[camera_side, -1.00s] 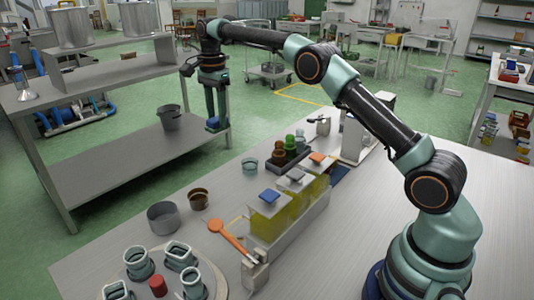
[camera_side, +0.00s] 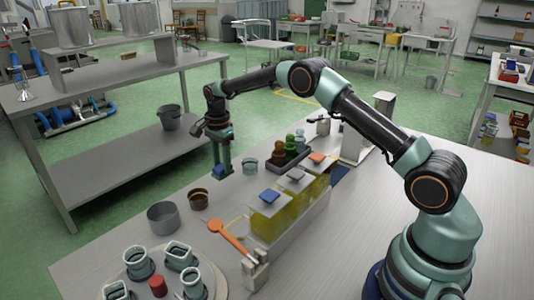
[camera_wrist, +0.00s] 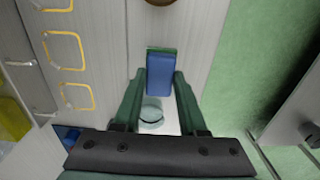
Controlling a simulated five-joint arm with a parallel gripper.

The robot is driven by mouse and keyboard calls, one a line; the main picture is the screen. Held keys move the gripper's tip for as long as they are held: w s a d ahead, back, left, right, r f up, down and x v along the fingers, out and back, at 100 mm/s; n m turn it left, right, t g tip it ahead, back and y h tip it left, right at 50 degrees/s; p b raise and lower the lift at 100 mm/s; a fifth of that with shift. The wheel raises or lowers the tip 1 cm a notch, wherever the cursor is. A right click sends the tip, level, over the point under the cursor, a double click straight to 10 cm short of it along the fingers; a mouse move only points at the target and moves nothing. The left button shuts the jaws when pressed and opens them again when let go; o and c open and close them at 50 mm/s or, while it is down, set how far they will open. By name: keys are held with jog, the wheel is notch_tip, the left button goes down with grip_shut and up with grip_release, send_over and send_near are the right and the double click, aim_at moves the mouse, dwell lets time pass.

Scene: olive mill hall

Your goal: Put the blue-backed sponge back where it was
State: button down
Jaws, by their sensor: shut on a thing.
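The blue-backed sponge (camera_wrist: 160,76) is between my fingertips in the wrist view, its blue face towards the camera and a thin green edge at its far end. My gripper (camera_wrist: 163,82) is shut on it. In the side view my gripper (camera_side: 221,168) points down over the far left edge of the grey table (camera_side: 360,230). The sponge shows there as a small blue patch (camera_side: 219,171) at the fingertips. I cannot tell how far it is above the table. Several yellow square outlines (camera_wrist: 78,97) lie on the surface left of the gripper in the wrist view.
A small glass jar (camera_side: 250,164) stands just right of my gripper. A brown bowl (camera_side: 198,199) and a grey pot (camera_side: 163,217) stand nearer. A steel shelf table (camera_side: 130,160) stands left across the green floor.

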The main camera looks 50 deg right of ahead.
aim_at(223, 175)
jog(key=shift+f, duration=2.1)
jog(key=shift+c, duration=2.3)
grip_release()
jog(key=shift+f, duration=0.15)
